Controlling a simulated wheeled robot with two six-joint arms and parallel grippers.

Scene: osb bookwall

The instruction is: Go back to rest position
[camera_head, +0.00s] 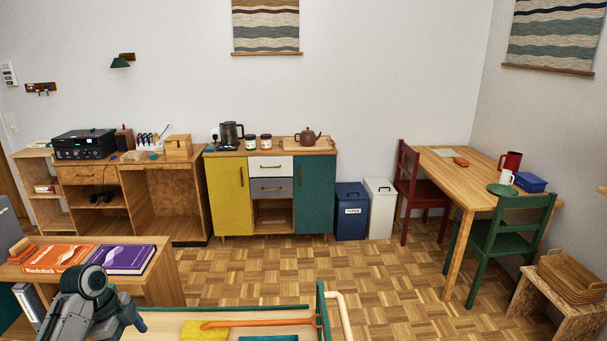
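My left arm (86,302) is in the lower left corner, in front of the low shelf with the books. Its grey and black joints show, with a dark blue part at the right end. I cannot make out its fingertips, so I cannot tell whether the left gripper is open or shut, or whether it holds anything. My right arm and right gripper are not in view.
Close by are a low wooden shelf (165,284) with an orange book (62,259) and a purple book (122,259), and a green-edged tray or cart (320,300) holding an orange tool. Parquet floor (390,275) is open ahead. A dining table (470,183) with chairs stands right.

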